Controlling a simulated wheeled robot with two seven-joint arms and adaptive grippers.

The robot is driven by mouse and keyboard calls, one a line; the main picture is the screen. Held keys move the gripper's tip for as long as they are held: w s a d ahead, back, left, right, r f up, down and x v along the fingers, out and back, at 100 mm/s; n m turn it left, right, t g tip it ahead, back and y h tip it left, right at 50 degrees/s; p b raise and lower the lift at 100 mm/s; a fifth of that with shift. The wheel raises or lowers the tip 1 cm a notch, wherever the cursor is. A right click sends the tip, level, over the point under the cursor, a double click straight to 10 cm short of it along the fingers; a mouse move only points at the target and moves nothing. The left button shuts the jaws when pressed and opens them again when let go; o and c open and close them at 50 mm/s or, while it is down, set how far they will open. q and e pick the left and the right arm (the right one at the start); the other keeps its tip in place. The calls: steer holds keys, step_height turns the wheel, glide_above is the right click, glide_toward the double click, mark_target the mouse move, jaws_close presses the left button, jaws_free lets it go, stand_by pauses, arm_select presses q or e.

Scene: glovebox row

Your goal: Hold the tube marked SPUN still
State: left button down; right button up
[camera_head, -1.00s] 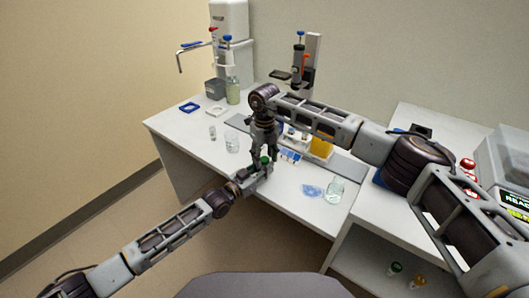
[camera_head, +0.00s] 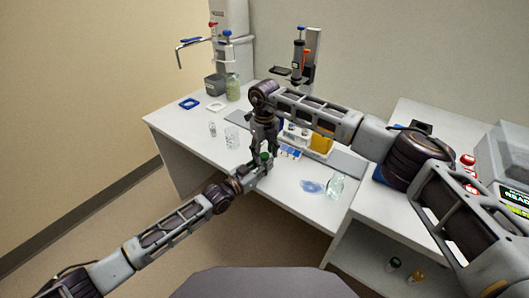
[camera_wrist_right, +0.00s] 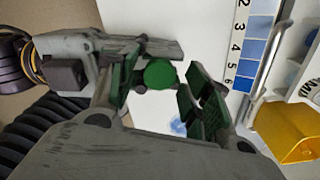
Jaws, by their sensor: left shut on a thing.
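A tube with a green cap (camera_head: 265,156) stands out between my two grippers over the front of the bench. Its cap also shows from above in the right wrist view (camera_wrist_right: 160,73). The tube's body is mostly hidden, and no marking on it can be read. My left gripper (camera_head: 256,170) is shut on the tube from the left, below the cap. My right gripper (camera_wrist_right: 160,92) is open, its green-padded fingers on either side of the cap with a gap to the right finger. In the head view the right gripper (camera_head: 262,146) hangs from above.
A glass beaker (camera_head: 335,186) and a blue patch (camera_head: 311,186) are at the bench's front right. A yellow bin (camera_head: 321,145) and a blue numbered strip (camera_wrist_right: 250,50) are close to my right gripper. Small glassware (camera_head: 232,142) stands to the left.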

steer(key=shift+r, duration=2.25)
steer(key=shift+c, duration=0.2)
steer(key=shift+r, duration=1.8)
steer(key=shift+f, duration=0.1)
steer(key=shift+f, duration=4)
